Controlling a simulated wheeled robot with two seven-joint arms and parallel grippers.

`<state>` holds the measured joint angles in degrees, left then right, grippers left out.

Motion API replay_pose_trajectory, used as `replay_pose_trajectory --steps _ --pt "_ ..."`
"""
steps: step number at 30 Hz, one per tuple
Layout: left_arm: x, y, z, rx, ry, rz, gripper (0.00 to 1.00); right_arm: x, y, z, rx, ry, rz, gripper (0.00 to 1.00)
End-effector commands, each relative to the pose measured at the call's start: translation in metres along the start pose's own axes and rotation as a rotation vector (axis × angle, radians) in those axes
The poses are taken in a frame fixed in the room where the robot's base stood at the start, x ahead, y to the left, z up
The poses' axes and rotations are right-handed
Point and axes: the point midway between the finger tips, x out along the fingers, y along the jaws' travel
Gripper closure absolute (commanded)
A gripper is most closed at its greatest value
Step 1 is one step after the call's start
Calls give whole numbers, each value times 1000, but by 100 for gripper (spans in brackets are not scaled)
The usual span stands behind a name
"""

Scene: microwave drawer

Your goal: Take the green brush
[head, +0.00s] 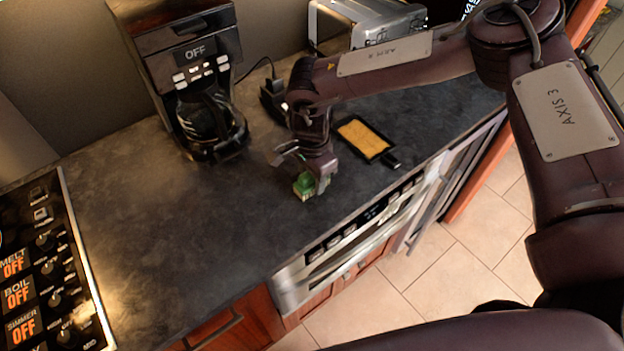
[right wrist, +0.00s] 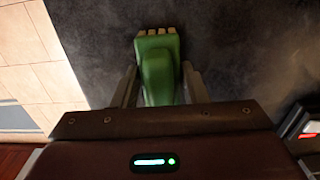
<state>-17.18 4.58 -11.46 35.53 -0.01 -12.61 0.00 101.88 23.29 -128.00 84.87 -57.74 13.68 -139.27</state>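The green brush (head: 304,185) lies on the dark counter near its front edge. In the right wrist view the brush (right wrist: 158,68) shows a green body with pale bristles at its far end. My right gripper (head: 305,172) is down over the brush, and its near end is hidden by the gripper. In the right wrist view the two fingers of my right gripper (right wrist: 160,80) stand on either side of the brush, spread apart with narrow gaps beside it. My left gripper is not in view.
A coffee maker (head: 190,75) stands at the back left. A black-framed yellow board (head: 364,138) lies right of the gripper. A toaster (head: 370,22) stands at the back. A stove panel (head: 45,270) is at the left. The counter (head: 150,230) between is clear.

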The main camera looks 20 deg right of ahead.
Motion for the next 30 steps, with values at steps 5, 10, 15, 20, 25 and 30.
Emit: replay_pose_trajectory --steps 5,10,15,20,25,30 --pt "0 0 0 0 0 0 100 0 0 0 0 0 0 84" --pt "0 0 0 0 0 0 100 0 0 0 0 0 0 87" --pt "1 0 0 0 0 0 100 -3 -1 0 0 0 -2 87" --pt "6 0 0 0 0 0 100 -17 -1 0 0 0 -3 87" --pt "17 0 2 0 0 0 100 -54 -2 0 0 0 -9 87" --pt "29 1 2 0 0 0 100 -105 -2 0 1 1 -9 87"
